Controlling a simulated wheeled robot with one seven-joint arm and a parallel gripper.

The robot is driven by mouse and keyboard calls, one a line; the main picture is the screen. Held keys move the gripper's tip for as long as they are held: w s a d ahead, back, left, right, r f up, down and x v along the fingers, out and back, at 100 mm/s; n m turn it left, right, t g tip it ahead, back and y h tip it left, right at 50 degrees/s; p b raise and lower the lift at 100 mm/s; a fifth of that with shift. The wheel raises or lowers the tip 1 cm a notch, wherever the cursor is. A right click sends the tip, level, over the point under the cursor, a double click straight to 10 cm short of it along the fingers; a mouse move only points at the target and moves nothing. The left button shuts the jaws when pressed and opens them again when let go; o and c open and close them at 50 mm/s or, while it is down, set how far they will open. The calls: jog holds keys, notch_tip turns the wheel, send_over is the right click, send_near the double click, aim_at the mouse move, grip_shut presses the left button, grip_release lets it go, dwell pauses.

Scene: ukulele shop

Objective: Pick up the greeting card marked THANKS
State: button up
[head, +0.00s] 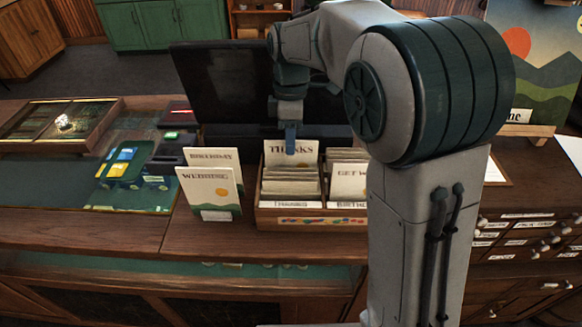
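The greeting card marked THANKS (306,157) is a cream card standing upright at the back of the left compartment of a wooden card box (309,222). My gripper (290,150) points down at the card's top edge, left of its middle, and its blue finger overlaps the card's face. The fingers show nearly edge-on, so I cannot tell whether they are open or pressed on the card. The card's lower part is hidden behind other cards in the compartment.
Cards marked WEDDING (209,190) and BIRTHDAY (212,156) stand left of the box. A partly covered card reading GET W (347,182) is in the right compartment. A dark screen (222,85) stands behind. My arm hides the box's right end.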

aim_at(291, 166)
jog(key=f, duration=0.2)
jog(key=s+f+p, duration=0.1)
jog(key=f, duration=0.1)
jog(key=shift+f, duration=0.75)
grip_shut()
